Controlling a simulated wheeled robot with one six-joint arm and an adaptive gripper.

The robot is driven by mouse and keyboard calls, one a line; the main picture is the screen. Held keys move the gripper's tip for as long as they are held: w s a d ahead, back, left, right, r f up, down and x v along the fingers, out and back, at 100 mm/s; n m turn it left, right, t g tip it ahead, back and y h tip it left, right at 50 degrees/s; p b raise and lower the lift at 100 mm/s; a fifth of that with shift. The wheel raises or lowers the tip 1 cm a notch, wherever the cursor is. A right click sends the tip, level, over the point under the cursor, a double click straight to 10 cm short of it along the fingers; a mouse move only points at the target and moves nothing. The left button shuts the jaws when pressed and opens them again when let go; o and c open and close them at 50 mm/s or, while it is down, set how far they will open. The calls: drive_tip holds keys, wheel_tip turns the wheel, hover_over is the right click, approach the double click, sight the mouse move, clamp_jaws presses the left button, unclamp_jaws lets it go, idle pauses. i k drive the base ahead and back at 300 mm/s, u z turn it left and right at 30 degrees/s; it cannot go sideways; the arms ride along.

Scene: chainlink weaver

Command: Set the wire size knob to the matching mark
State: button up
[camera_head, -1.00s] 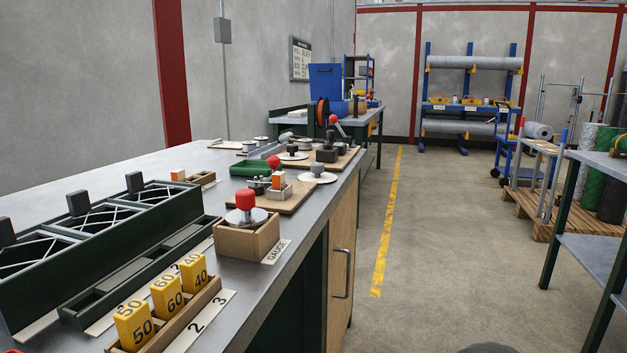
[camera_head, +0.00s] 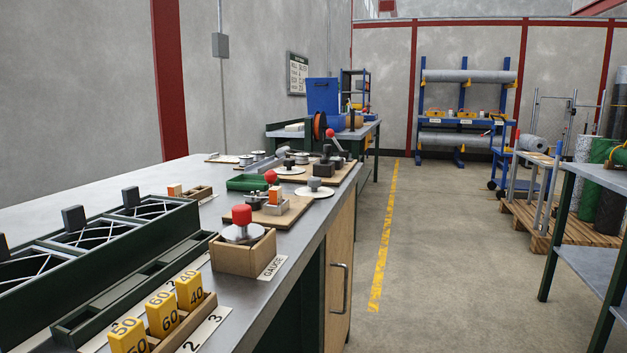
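I cannot tell for sure which part is the wire size knob; no readable wire size label shows. On the bench (camera_head: 308,235), a round pale dial with a grey knob (camera_head: 314,185) lies near the right edge. Behind it is another pale dial with a black knob (camera_head: 289,164). Their marks are too small to read. A wooden box labelled GAUGE (camera_head: 243,256) stands nearer, with a red-topped metal part (camera_head: 242,216) in it. My gripper is not in view.
Yellow numbered blocks (camera_head: 161,314) stand in a holder at the front left, by a long green frame (camera_head: 95,245). Red-knobbed levers rise from the bench boards. The floor (camera_head: 430,270) right of the bench is clear up to a shelf table (camera_head: 597,260) at the right.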

sight(314, 182)
drive_tip(key=z, duration=0.5)
drive_tip(key=i, duration=0.9)
